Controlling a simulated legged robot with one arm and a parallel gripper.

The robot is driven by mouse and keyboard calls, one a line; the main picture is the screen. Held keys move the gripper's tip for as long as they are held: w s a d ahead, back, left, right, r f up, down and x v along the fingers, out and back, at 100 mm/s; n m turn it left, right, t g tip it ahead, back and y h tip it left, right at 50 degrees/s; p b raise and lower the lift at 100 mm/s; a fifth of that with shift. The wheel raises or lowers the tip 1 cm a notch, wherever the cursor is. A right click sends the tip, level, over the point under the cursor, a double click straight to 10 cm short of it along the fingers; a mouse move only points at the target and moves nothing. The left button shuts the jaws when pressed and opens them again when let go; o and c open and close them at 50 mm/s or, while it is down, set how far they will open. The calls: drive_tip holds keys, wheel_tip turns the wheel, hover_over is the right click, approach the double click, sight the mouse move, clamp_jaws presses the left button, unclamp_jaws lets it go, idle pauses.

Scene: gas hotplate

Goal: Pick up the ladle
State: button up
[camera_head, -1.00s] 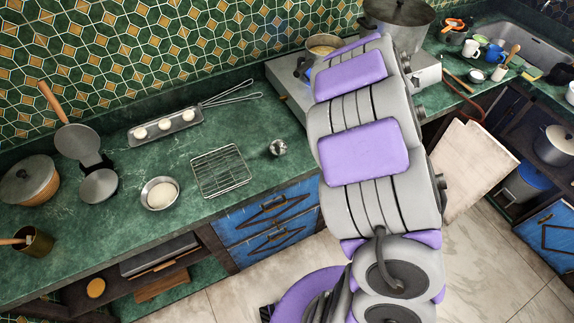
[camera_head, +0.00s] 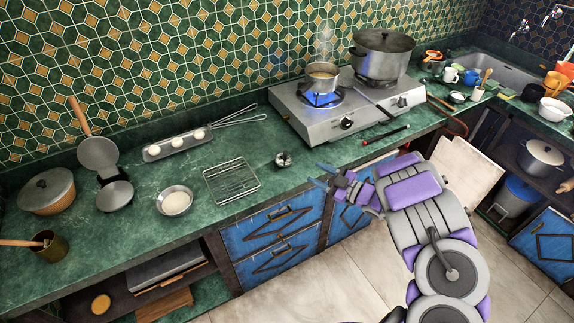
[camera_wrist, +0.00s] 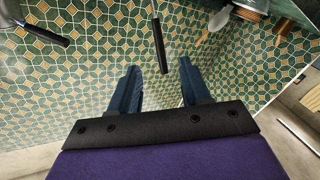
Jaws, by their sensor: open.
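My gripper (camera_head: 322,175) is open and empty, in front of the counter's front edge and pointing left in the head view. In the wrist view its two blue fingers (camera_wrist: 159,68) are spread apart. A dark handle (camera_wrist: 160,45) hangs down in that view, its lower end appearing between the fingertips against the tiled wall. It looks like a long utensil's handle and may be the ladle's; its upper part is cut off. Its distance from the fingers is hard to tell. In the head view no ladle can be clearly made out.
A lit hotplate (camera_head: 310,112) bears a small pot (camera_head: 322,80) and a large lidded pot (camera_head: 383,58). A dark rod (camera_head: 385,133) lies near its front. A wire rack (camera_head: 231,181) and a small metal item (camera_head: 284,160) are on the counter. Another black handle (camera_wrist: 45,36) shows in the wrist view.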

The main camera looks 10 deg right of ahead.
sight(286, 159)
drive_tip(key=b+x, duration=0.1)
drive_tip(key=x, duration=0.7)
drive_tip(key=shift+w+a+f, duration=0.1)
drive_tip(key=shift+a, duration=0.25)
drive_tip(key=b+x, duration=0.1)
drive_tip(key=x, duration=0.6)
drive_tip(key=shift+w+d, duration=0.1)
drive_tip(key=shift+w, duration=0.1)
drive_tip(key=shift+d, duration=0.4)
drive_tip(key=shift+c, duration=1.4)
drive_tip(key=shift+a, duration=0.25)
clamp_jaws()
